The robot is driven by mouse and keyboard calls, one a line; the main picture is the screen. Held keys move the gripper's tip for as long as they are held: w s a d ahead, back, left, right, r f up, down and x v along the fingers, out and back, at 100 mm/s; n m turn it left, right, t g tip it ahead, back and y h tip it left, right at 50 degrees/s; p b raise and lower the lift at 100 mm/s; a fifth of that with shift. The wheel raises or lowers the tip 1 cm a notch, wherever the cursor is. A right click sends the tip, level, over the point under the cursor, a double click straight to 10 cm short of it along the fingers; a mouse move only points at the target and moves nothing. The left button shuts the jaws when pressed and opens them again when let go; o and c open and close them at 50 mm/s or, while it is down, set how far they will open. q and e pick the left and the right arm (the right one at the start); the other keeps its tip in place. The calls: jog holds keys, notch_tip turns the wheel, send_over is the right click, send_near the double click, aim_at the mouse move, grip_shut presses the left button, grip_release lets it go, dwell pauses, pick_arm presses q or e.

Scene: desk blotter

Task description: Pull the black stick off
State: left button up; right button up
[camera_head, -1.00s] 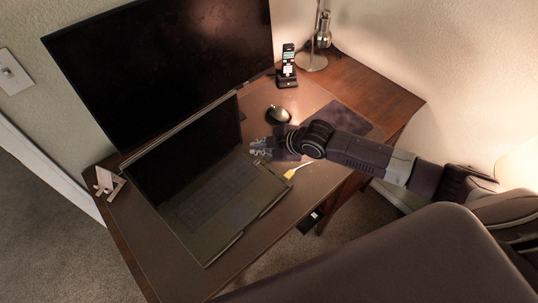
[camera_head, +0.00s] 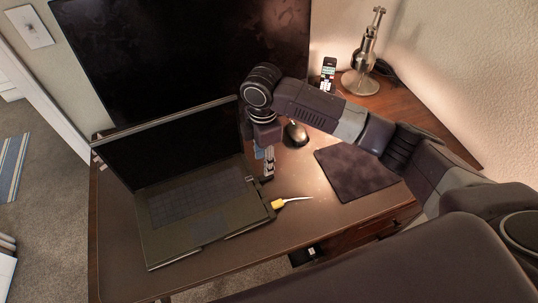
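An open laptop (camera_head: 203,224) stands on the desk. My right gripper (camera_head: 268,174) points down beside the laptop's right edge, close to its back right part. Its fingers look close together, but they are too small to tell whether they are open or shut on something. I cannot clearly make out the black stick; the area at the fingertips is dark and partly covered by the gripper. A yellow plug (camera_head: 278,203) with a white cable sits at the laptop's right edge, just in front of the fingertips. My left gripper is not in view.
A large monitor (camera_head: 180,60) stands behind the laptop. A mouse (camera_head: 296,133), a dark mouse pad (camera_head: 352,173), a phone on a stand (camera_head: 328,74) and a metal lamp (camera_head: 362,72) are to the right. The brown desk (camera_head: 300,222) has free room at its front right.

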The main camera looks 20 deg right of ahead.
aim_at(263, 177)
jog(key=f, duration=0.3)
jog(key=shift+s+a+f, duration=0.1)
jog(key=shift+a, duration=0.3)
notch_tip(263, 177, down, 3)
jog(key=shift+d+f+p, duration=0.15)
jog(key=shift+f+p, duration=0.05)
jog(key=shift+p, duration=0.2)
jog(key=shift+f, duration=0.5)
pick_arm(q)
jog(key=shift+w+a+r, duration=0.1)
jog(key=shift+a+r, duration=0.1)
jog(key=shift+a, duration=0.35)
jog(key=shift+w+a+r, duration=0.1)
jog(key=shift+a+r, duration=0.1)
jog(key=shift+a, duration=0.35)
pick_arm(e)
grip_shut()
